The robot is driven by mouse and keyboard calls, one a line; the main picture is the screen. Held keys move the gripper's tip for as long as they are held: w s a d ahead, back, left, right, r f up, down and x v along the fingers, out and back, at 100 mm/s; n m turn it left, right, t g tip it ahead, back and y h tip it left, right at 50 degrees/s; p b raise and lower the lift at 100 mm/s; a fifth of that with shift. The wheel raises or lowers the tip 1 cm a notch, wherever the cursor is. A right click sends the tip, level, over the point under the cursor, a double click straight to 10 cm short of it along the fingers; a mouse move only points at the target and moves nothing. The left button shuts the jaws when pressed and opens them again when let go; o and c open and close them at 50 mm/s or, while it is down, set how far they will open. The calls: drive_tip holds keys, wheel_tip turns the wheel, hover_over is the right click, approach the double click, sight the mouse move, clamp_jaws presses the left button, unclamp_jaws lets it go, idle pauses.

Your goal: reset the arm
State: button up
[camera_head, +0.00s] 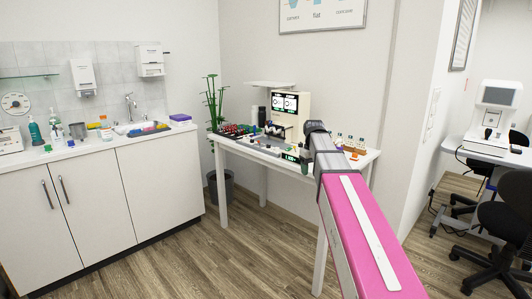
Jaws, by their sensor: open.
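My arm, with a pink link (364,235) and a grey joint (318,135), reaches up from the bottom right toward the white table (240,151). The arm hides part of the table and some of what stands on it. I cannot make out my gripper; no fingertips show clearly beyond the joint.
The table holds a device with dark screens (284,103), colored small items and several small bottles (350,142). A sink counter (75,150) stands left, a grey bin (221,187) by the table. A black chair (505,225) and desk (485,147) are right. Wooden floor is clear at center left.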

drive_tip(key=s+f+m, duration=0.2)
drive_tip(key=s+f, duration=0.9)
drive_tip(key=f, duration=0.3)
drive_tip(key=s+f+m, duration=0.3)
drive_tip(key=s+f, duration=0.8)
drive_tip(key=f, duration=0.4)
drive_tip(key=shift+f, duration=0.15)
